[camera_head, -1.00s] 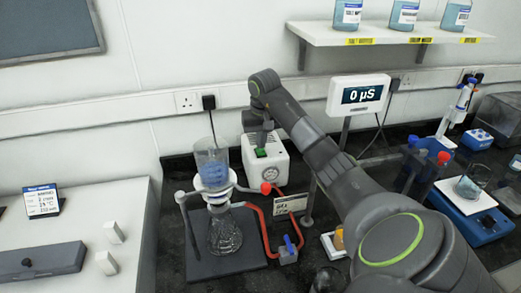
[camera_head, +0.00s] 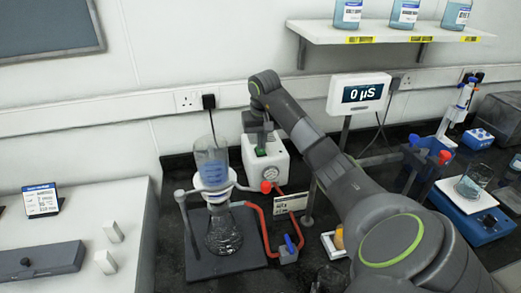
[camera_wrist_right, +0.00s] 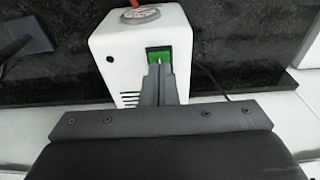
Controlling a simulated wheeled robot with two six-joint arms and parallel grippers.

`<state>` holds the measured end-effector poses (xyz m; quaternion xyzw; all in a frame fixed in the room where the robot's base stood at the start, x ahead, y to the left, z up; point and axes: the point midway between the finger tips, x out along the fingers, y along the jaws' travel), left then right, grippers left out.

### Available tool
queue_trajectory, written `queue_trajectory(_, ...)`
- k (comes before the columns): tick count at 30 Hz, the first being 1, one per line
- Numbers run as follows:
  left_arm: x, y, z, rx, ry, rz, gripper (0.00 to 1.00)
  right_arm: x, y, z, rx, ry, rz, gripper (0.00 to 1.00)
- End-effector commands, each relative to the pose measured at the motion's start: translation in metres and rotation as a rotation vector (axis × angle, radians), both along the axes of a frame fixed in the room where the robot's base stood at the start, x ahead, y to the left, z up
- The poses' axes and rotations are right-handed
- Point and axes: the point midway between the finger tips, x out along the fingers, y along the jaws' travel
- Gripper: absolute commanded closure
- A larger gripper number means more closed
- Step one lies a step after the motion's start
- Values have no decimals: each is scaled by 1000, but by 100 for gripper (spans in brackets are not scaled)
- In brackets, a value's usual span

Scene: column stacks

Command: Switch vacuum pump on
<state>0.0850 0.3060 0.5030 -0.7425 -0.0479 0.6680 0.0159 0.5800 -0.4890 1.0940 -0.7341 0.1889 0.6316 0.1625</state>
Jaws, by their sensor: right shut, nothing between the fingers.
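The vacuum pump (camera_head: 280,173) is a white box with a round gauge, standing on the dark bench at the wall. Its green switch (camera_wrist_right: 163,54) is on the face turned up in the right wrist view. My right gripper (camera_head: 262,146) is shut and empty, its fingertips at the switch and partly covering it. In the wrist view the fingertips (camera_wrist_right: 157,68) overlap the lower part of the green switch; I cannot tell whether they press it. A filter funnel (camera_head: 211,165) with blue liquid sits above a glass flask (camera_head: 223,238) left of the pump. My left gripper is not in view.
Red tubing (camera_head: 262,236) runs from the pump area to the flask, past a small blue-handled valve (camera_head: 289,246). A display (camera_head: 358,95) reading 0 µS stands behind my right arm. Bottles stand on a shelf (camera_head: 400,35) above.

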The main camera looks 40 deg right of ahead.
Motion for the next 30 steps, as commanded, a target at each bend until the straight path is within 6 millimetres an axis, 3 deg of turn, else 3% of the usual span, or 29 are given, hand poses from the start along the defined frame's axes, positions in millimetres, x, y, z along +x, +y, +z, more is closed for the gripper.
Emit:
queue_trajectory(22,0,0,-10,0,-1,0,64,0,0,-12,0,0,0,100)
queue_trajectory(30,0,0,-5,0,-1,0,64,0,0,-3,0,-1,0,100)
